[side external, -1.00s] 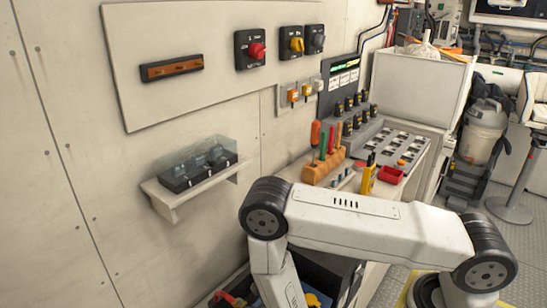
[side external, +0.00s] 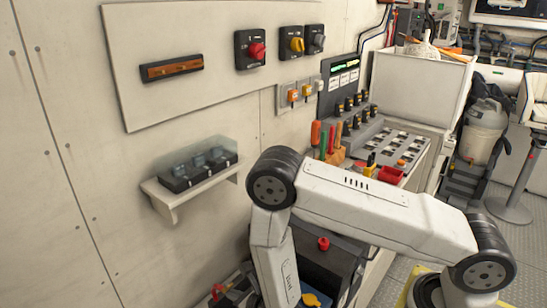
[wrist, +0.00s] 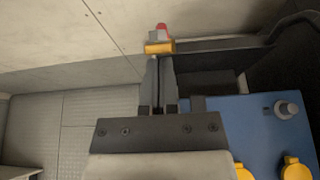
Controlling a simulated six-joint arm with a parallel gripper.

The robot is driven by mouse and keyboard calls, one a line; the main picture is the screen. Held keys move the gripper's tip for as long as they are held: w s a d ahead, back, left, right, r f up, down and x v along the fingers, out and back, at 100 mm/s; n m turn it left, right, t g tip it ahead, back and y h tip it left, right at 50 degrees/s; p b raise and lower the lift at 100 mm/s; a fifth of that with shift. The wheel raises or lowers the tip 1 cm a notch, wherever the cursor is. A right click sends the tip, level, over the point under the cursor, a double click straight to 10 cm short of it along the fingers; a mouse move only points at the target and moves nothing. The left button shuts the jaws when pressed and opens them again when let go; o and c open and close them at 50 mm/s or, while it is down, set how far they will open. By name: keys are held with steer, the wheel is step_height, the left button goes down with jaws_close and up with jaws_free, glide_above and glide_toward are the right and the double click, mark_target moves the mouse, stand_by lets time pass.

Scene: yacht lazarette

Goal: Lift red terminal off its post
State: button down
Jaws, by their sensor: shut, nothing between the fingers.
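My gripper (wrist: 159,85) shows in the wrist view with its two dark fingers close together and nothing clearly between them. A small piece with a red top (wrist: 162,29), grey body and orange-yellow bar (wrist: 160,47) appears at the fingertips. I cannot tell whether it touches them or lies beyond. A blue battery top (wrist: 235,115) lies to the right, with a bare grey post (wrist: 287,109) and two yellow caps (wrist: 297,168). In the side view, a red piece (side external: 218,290) and a yellow one (side external: 310,299) show low down; my gripper is out of that frame.
A dark box with a red knob (side external: 323,243) stands behind my forearm. A wall shelf (side external: 180,195) holds a clear-covered block. A bench with tools and a red tray (side external: 390,175) is behind my arm. A pale wall (wrist: 70,40) rises close by in the wrist view.

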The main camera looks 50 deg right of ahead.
steer(key=shift+s, duration=0.1)
stand_by(0.3)
steer(key=shift+s+f, duration=0.45)
steer(key=shift+s, duration=0.3)
steer(key=shift+s+f, duration=0.45)
steer(key=shift+s, duration=0.6)
steer(key=s+r, duration=0.6)
steer(key=r, duration=0.1)
steer(key=shift+s, duration=0.3)
steer(key=shift+r, duration=0.1)
